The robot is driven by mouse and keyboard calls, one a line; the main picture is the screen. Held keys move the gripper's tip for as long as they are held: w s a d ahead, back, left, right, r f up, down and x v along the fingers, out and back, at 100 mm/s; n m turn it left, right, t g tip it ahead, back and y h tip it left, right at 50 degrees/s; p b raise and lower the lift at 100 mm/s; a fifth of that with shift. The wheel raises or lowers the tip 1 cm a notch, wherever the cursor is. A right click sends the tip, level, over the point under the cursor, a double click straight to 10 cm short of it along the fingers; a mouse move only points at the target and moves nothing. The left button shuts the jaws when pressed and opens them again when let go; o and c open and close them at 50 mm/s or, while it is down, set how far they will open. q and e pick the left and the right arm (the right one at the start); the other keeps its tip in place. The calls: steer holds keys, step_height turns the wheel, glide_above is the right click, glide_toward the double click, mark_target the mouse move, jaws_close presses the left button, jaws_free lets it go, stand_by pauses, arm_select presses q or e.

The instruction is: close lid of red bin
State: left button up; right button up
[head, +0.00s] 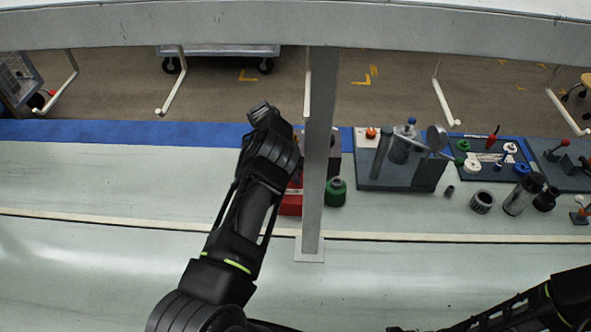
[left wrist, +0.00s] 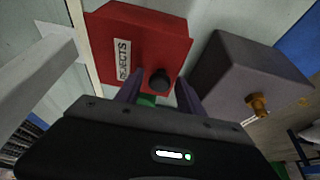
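The red bin (head: 291,204) is mostly hidden behind my left arm and a grey post in the head view. In the left wrist view the red bin (left wrist: 150,42) shows a white "REJECTS" label and a black knob (left wrist: 160,80) near its lower edge. I cannot tell clearly whether its lid is raised or down. My left gripper (left wrist: 159,86) has its two fingers apart, with the knob showing between and just beyond the tips. Contact cannot be told.
A dark grey box (left wrist: 245,75) with a brass knob stands right beside the bin. A green-topped container (head: 336,192) stands to the right. The grey post (head: 318,150) rises close to my left arm. Pump parts and fixtures fill the right side; the table's left is clear.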

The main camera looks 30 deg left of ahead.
arm_select(q)
steer(key=shift+o, duration=0.2)
steer(key=shift+r, duration=0.15)
steer(key=b+v, duration=0.1)
steer(key=v, duration=0.6)
steer(key=shift+a+r, duration=0.15)
steer(key=shift+r, duration=0.1)
steer(key=shift+s, duration=0.1)
